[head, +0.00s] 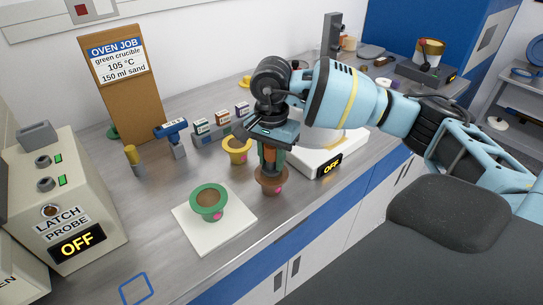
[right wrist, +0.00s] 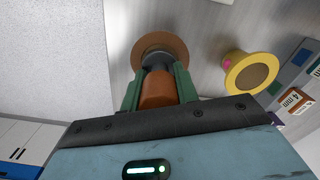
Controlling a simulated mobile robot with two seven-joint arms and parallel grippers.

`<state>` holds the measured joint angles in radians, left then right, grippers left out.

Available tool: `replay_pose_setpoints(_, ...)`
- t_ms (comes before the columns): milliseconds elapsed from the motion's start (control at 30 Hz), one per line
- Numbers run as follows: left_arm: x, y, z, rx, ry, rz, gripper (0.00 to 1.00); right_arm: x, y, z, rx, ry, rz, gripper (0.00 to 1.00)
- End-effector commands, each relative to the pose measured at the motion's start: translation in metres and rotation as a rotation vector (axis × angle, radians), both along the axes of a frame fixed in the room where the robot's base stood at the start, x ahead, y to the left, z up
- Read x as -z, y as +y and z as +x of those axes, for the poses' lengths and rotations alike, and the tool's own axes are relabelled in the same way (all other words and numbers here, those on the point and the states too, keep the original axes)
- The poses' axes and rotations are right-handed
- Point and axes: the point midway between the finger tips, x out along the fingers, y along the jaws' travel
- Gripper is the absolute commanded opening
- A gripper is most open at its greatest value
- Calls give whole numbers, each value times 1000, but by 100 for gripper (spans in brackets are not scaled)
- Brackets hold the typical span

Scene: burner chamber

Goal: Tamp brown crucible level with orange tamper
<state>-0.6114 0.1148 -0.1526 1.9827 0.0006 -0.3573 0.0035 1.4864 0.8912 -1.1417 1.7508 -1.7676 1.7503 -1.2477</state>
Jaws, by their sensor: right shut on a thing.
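The brown crucible (head: 271,181) stands on the steel bench, just in front of the white device with the OFF display. It also shows in the right wrist view (right wrist: 176,46), partly hidden behind the tamper. My right gripper (head: 268,150) is shut on the orange tamper (right wrist: 158,90) and holds it upright above the crucible. The tamper's dark foot (right wrist: 157,60) is at the crucible's mouth; I cannot tell whether it touches the contents. The contents of the brown crucible are mostly hidden. My left gripper is not in view.
A green crucible (head: 209,201) stands on a white pad (head: 237,222) at the front. A yellow crucible (head: 238,149) stands close left of the brown one. The white device (head: 319,154) is close on the right. A latch probe box (head: 60,205) stands at left.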

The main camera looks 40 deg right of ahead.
Motion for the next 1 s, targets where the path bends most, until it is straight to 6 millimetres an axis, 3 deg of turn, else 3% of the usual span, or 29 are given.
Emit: replay_pose_setpoints(1000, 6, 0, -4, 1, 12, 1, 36, 10, 0, 0, 0, 0, 0, 7)
